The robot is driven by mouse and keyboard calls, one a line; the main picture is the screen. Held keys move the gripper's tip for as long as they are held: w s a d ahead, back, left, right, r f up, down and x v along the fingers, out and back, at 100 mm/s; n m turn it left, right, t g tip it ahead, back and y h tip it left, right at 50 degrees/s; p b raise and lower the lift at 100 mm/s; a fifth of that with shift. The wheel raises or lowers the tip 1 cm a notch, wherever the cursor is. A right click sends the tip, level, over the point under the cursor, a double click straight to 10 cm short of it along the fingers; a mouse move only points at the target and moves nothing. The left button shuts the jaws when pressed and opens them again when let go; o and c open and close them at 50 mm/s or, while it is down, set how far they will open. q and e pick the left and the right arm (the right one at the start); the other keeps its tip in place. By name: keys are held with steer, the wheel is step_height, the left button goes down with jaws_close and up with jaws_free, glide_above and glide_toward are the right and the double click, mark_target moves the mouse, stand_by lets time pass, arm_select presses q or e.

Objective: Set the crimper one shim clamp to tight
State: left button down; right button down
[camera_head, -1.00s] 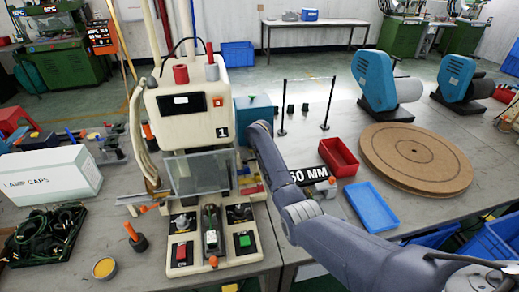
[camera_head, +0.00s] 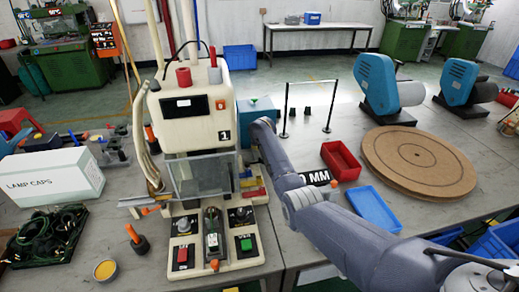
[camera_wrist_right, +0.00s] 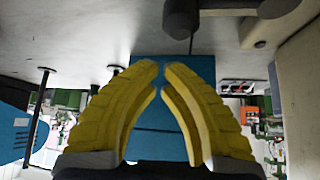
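Crimper one (camera_head: 196,112) is the cream machine marked with a black "1", with a clear guard at its front. I cannot make out its shim clamp or the clamp's setting. My right arm reaches to the crimper's right side; its gripper is hidden in the head view. In the right wrist view my right gripper (camera_wrist_right: 160,78) has yellow fingers with the tips drawn nearly together and nothing visible between them. A cream surface (camera_wrist_right: 297,95), apparently the crimper's housing, stands at the right there, with a dark rounded part (camera_wrist_right: 268,12) at the top. My left gripper is not in view.
A teal box (camera_head: 258,112) stands behind my right forearm. A red tray (camera_head: 341,160), a blue tray (camera_head: 372,208) and a round brown board (camera_head: 418,160) lie to the right. A white lamp caps box (camera_head: 50,178) and dark cables (camera_head: 45,234) lie to the left.

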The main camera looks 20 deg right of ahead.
steer(key=shift+a+v, duration=0.1)
steer(key=shift+v, duration=2.3)
steer(key=shift+a+v, duration=0.15)
steer(key=shift+v, duration=2.25)
